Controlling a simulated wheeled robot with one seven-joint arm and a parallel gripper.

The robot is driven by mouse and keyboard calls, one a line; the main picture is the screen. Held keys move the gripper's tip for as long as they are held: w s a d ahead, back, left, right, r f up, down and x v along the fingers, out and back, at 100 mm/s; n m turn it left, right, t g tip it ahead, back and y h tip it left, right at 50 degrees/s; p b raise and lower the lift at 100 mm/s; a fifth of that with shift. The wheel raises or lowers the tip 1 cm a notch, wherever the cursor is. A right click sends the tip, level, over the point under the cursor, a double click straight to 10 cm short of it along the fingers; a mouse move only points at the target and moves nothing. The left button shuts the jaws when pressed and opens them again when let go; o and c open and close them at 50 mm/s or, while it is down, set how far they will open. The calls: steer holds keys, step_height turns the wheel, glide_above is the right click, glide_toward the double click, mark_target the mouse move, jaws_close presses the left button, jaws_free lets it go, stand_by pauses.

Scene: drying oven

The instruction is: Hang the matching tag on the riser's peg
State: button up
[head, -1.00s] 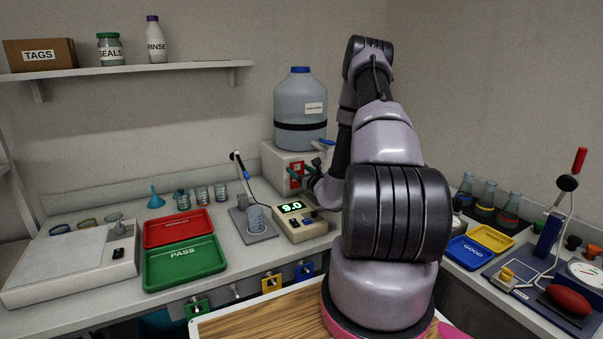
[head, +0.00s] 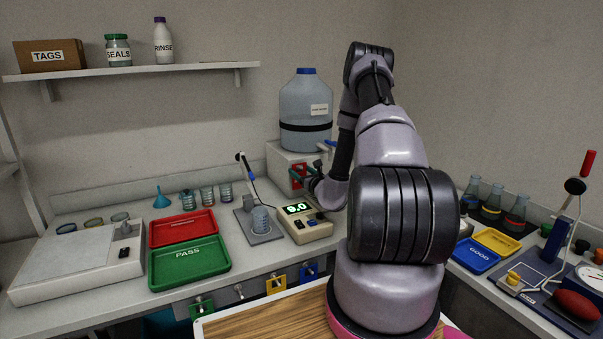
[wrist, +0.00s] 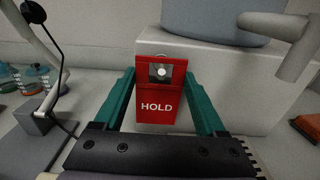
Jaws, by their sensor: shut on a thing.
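A red tag reading HOLD (wrist: 157,107) is upright between the teal fingers of my gripper (wrist: 162,108), which is shut on it. The tag has a window near its top, and a pale round peg end (wrist: 161,72) shows inside it. The white riser (wrist: 215,75) is right behind the tag. I cannot tell whether the tag's weight rests on the peg. In the head view, my gripper (head: 306,172) is at the front of the riser (head: 280,160), with a bit of red tag (head: 297,176) showing. The arm hides the riser's right part.
A blue-capped carboy (head: 305,112) stands on the riser. A meter reading 9.0 (head: 304,224) and a probe stand (head: 262,232) are in front. Green (head: 203,306), yellow (head: 276,285) and blue (head: 308,271) tags hang along the bench front. A spigot (wrist: 280,30) juts out at upper right.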

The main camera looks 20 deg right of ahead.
steer(key=o, duration=1.2)
steer(key=shift+o, duration=0.2)
